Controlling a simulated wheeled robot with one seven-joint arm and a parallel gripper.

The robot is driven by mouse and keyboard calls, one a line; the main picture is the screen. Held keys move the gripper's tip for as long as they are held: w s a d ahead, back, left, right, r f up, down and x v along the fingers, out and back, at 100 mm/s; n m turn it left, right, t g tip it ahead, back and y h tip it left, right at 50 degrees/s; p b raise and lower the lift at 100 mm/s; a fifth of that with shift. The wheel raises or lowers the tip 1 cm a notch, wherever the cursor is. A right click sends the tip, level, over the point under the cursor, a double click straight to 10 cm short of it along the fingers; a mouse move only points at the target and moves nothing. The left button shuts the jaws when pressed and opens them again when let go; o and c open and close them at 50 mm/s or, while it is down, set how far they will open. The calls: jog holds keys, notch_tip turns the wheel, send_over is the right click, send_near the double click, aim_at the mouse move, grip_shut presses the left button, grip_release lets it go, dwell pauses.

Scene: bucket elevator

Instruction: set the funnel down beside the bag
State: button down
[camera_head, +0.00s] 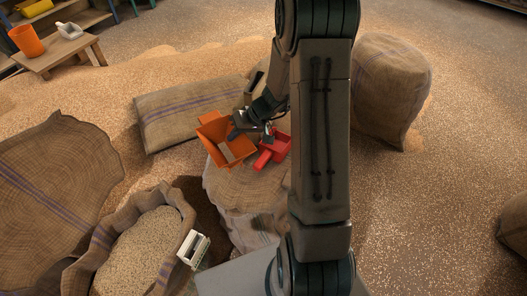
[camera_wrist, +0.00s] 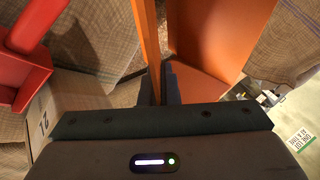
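The orange square funnel (camera_head: 222,137) is at the middle of the head view, above or on the top of a burlap sack (camera_head: 243,190); I cannot tell whether it touches. My gripper (camera_head: 250,126) is at its upper right side. In the wrist view my fingers (camera_wrist: 160,84) are closed on the funnel's thin orange wall (camera_wrist: 150,40), with another wide orange wall (camera_wrist: 215,35) to the right. An open burlap bag full of grain (camera_head: 105,243) stands at the lower left. The funnel's underside is hidden.
A red scoop (camera_head: 273,150) lies just right of the funnel; it also shows in the wrist view (camera_wrist: 22,62). A lying sack (camera_head: 185,112) is behind, and an upright sack (camera_head: 392,85) at right. A stool (camera_head: 62,58) holds an orange container (camera_head: 27,40). Grain covers much floor.

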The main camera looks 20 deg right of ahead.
jog(key=shift+m+t, duration=0.3)
jog(key=shift+m, duration=0.6)
jog(key=w+d+f+b, duration=0.1)
jog(key=b, duration=0.7)
jog(key=w+d+f+b, duration=0.1)
jog(key=w+d+b, duration=0.1)
jog(key=b, duration=0.6)
jog(key=shift+w+d+f, duration=0.1)
jog(key=shift+w+f, duration=0.05)
jog(key=shift+w, duration=0.15)
notch_tip(320, 180, down, 10)
jog(key=shift+r+b, duration=0.15)
jog(key=shift+b, duration=0.5)
jog(key=shift+f+b, duration=0.25)
jog(key=shift+b, duration=0.05)
jog(key=c, duration=1.7)
grip_release()
jog(key=shift+r, duration=0.1)
